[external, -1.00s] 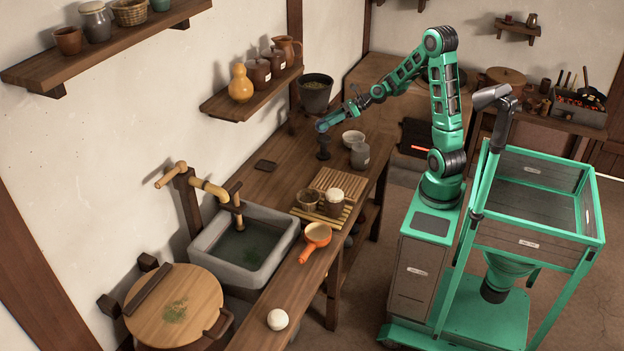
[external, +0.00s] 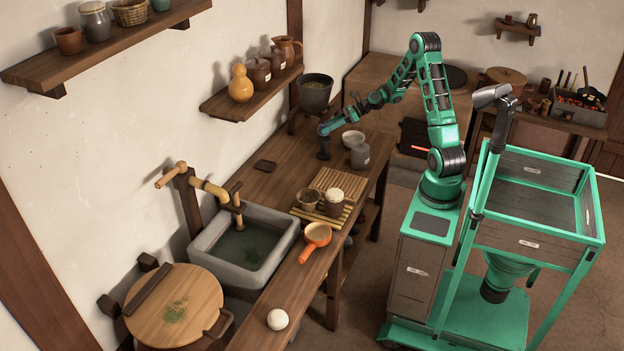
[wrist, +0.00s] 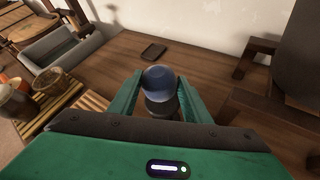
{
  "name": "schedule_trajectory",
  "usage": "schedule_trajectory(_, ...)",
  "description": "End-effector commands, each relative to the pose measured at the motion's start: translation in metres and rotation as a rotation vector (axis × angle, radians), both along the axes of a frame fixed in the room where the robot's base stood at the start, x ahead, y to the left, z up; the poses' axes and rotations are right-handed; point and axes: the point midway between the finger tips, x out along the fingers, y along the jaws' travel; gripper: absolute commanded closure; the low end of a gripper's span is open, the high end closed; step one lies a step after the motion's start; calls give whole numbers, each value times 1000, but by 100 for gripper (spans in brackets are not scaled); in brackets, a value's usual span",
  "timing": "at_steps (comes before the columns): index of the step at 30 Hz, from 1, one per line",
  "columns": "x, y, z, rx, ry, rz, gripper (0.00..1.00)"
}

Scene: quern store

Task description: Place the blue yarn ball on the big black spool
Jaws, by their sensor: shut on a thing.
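The blue yarn ball (wrist: 158,78) sits between the fingertips of my gripper (wrist: 157,88) in the wrist view, and the gripper is shut on it. The black spool (external: 323,152) stands upright on the wooden counter in the external view. My gripper (external: 325,130) is right over the spool's top. In the wrist view the dark spool (wrist: 160,106) shows just below the ball, between the fingers. I cannot tell whether the ball touches the spool. In the external view the ball is hidden or too small to make out at the gripper.
A small dark slate (external: 265,166) lies to the left, with bare counter between.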

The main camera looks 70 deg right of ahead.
Motion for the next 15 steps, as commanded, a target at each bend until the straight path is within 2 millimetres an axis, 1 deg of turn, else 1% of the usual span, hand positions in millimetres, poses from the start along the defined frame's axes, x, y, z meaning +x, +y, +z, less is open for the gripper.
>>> schedule_trajectory(1, 0, 0, -8, 3, 2, -1, 78)
schedule_trajectory(4, 0, 1, -17, 2, 1, 0, 78)
schedule_trajectory(14, 0, 0, -19, 1, 1, 0, 78)
schedule_trajectory(15, 0, 0, -20, 0, 0, 0, 51)
